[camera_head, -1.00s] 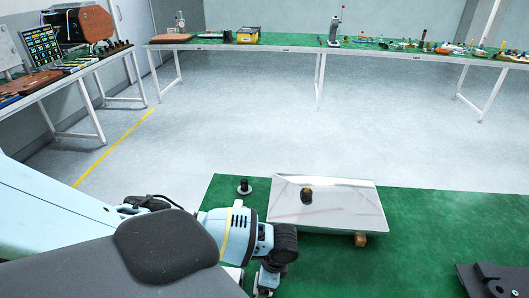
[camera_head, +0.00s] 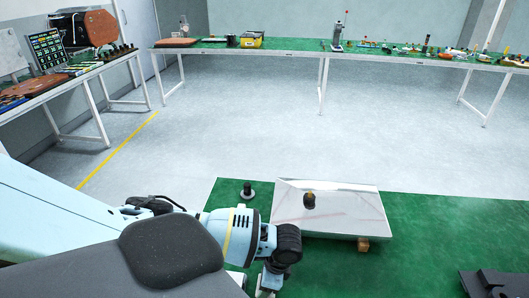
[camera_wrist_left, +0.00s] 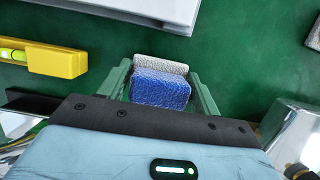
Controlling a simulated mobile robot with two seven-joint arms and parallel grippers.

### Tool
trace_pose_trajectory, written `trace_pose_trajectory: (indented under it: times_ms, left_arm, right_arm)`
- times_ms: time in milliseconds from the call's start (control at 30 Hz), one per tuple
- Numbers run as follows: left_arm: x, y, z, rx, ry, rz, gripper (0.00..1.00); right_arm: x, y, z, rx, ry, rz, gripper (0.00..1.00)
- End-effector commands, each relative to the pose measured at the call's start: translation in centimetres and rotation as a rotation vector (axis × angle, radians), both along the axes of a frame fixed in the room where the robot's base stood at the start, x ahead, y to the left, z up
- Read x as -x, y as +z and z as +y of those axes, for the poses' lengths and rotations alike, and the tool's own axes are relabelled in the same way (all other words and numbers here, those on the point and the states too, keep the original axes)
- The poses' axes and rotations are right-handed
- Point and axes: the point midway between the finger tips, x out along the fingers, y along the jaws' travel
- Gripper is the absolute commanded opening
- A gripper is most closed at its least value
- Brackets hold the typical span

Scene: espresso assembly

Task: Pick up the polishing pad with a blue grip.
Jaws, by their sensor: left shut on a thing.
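The polishing pad (camera_wrist_left: 160,92) has a blue, textured grip block and a pale grey-white pad side, and shows at the middle of the left wrist view. My left gripper (camera_wrist_left: 161,76) has its two green fingers on either side of the pad and is shut on it. In the head view my left gripper (camera_head: 268,288) is at the bottom edge, over the green table, and its fingertips and the pad are mostly hidden or cut off. Whether the pad touches the table is unclear. My right gripper is in neither view.
A yellow level (camera_wrist_left: 45,58) lies left of the pad.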

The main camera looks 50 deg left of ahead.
Motion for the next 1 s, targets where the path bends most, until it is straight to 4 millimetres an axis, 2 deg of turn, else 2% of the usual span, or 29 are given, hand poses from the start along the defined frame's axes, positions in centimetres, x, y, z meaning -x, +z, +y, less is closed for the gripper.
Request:
trace_pose_trajectory:
  times_ms: [33,200,400,567,800,833,967,1000]
  left_arm:
    - [-0.2,1.3,0.0,0.001,0.000,-0.008,0.40]
    - [-0.2,4.6,0.0,0.001,0.000,-0.009,0.40]
    - [-0.1,7.4,0.1,-0.001,0.002,-0.005,0.40]
    - [-0.1,8.3,0.1,-0.001,0.001,-0.003,0.40]
    - [0.0,8.3,0.1,-0.001,0.002,-0.001,0.40]
    - [0.0,8.3,0.1,-0.001,0.002,-0.001,0.61]
    - [0.0,8.3,0.1,-0.001,0.002,-0.001,0.45]
    - [0.0,8.3,0.0,-0.001,0.002,-0.001,0.45]
  right_arm:
    - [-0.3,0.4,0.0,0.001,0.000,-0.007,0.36]
    - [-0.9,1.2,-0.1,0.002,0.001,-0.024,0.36]
    - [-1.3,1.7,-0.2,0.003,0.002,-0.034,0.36]
    - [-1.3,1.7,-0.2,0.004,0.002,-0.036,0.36]
    - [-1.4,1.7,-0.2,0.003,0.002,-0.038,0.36]
    - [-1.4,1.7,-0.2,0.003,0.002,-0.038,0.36]
    - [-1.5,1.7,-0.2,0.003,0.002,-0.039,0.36]
    - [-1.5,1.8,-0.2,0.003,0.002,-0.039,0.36]
